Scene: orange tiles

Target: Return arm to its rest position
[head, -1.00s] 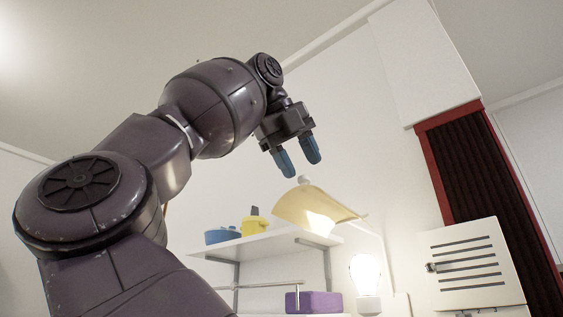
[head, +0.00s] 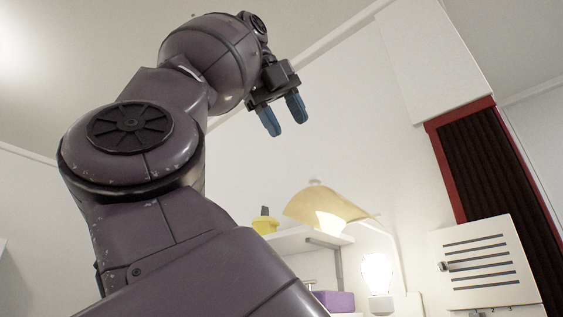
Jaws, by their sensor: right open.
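My right gripper (head: 287,127) has two blue fingers pointing down, spread apart with nothing between them. It hangs in the air in front of the pale wall, above the shelf in the picture and touching nothing. My purple right arm (head: 185,165) is raised and bent, and fills much of the left and lower middle. My left gripper is not in view.
A shelf (head: 290,243) carries a yellow pot (head: 265,224); a yellow curved shade (head: 312,204) shows by it. A lit bulb (head: 377,272), a purple box (head: 335,301) and a slotted white panel (head: 487,262) are lower right.

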